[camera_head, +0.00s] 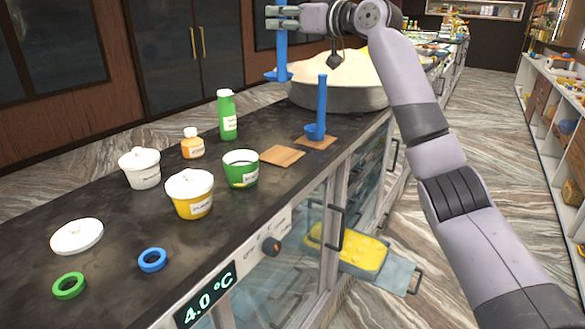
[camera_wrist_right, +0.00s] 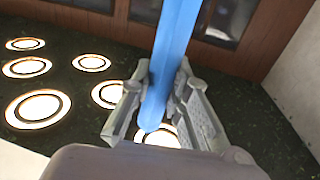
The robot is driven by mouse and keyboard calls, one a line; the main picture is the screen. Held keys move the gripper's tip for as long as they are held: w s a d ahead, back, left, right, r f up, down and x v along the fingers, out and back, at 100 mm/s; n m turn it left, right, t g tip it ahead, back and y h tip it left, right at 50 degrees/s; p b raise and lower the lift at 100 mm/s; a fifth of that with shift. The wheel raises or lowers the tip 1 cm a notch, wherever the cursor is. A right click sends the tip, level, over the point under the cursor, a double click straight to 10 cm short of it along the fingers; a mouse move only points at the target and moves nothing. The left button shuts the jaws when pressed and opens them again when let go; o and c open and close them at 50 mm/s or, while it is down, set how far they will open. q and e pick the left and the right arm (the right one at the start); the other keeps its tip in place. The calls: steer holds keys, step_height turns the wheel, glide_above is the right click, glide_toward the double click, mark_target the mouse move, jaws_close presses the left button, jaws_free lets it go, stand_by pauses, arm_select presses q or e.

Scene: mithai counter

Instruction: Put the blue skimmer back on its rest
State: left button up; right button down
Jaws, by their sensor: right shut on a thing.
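My right gripper (camera_head: 275,17) is shut on the blue skimmer's upright handle at the top of the head view. The blue skimmer (camera_head: 281,55) hangs with its flat head down, apart from the counter top, left of the large pan. In the right wrist view its handle (camera_wrist_right: 174,55) runs between the two fingers. A bare flat wooden rest (camera_head: 282,155) lies on the dark counter, below the skimmer in the picture. A second wooden rest (camera_head: 326,142) has a blue ladle (camera_head: 321,105) standing upright on it. My left gripper is out of view.
A large pan (camera_head: 345,98) of pale food stands behind the ladle. Counter (camera_head: 120,220) is clear between items.

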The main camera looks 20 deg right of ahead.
step_height(320, 180, down, 20)
steer(key=p, duration=0.4)
steer(key=shift+r, duration=0.2)
steer(key=shift+f+b, duration=0.25)
steer(key=shift+b, duration=0.05)
steer(key=c, duration=1.5)
jaws_free()
steer(key=shift+r, duration=0.1)
